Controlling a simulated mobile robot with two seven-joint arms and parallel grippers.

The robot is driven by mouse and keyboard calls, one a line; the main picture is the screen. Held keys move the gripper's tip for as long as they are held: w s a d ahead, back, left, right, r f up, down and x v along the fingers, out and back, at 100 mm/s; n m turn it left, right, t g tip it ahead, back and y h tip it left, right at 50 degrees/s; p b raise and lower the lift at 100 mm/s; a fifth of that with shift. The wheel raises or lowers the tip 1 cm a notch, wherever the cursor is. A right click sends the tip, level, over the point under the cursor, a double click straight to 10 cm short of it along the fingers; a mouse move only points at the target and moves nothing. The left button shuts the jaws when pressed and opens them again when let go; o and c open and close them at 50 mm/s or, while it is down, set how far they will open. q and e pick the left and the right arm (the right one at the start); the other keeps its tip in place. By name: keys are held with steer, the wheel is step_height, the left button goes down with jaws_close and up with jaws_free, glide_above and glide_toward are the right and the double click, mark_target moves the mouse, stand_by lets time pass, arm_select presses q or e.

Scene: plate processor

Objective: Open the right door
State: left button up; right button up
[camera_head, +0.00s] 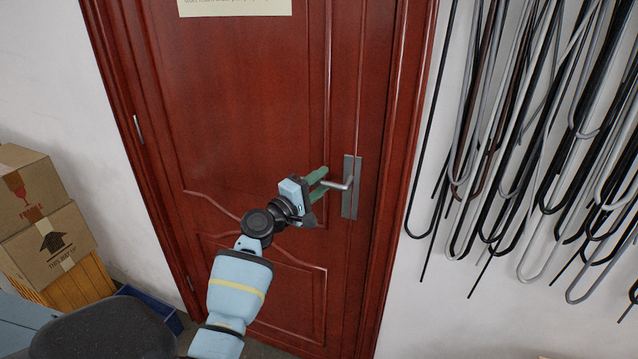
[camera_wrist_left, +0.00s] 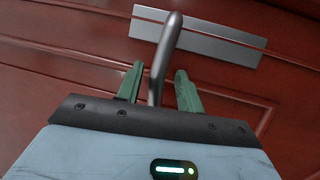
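The red wooden door (camera_head: 240,110) stands shut in its frame, with hinges on its left side. Its metal lever handle (camera_head: 345,184) sits on a vertical plate (camera_head: 352,200) at the door's right edge. My left gripper (camera_head: 322,183) is at the handle. In the left wrist view the green fingers stand apart, and the handle's lever (camera_wrist_left: 160,65) runs between them. Gaps show on both sides of the lever, so the fingers are not closed on it. My right gripper is not in view.
Many black, grey and white cables (camera_head: 540,120) hang on the wall right of the door. Cardboard boxes (camera_head: 45,240) are stacked on a wooden crate (camera_head: 75,287) at the left. A blue bin (camera_head: 155,305) stands on the floor near the door's lower left.

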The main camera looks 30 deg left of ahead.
arm_select(q)
jaws_close()
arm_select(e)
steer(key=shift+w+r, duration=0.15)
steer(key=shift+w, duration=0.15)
arm_select(q)
steer(key=shift+f, duration=0.1)
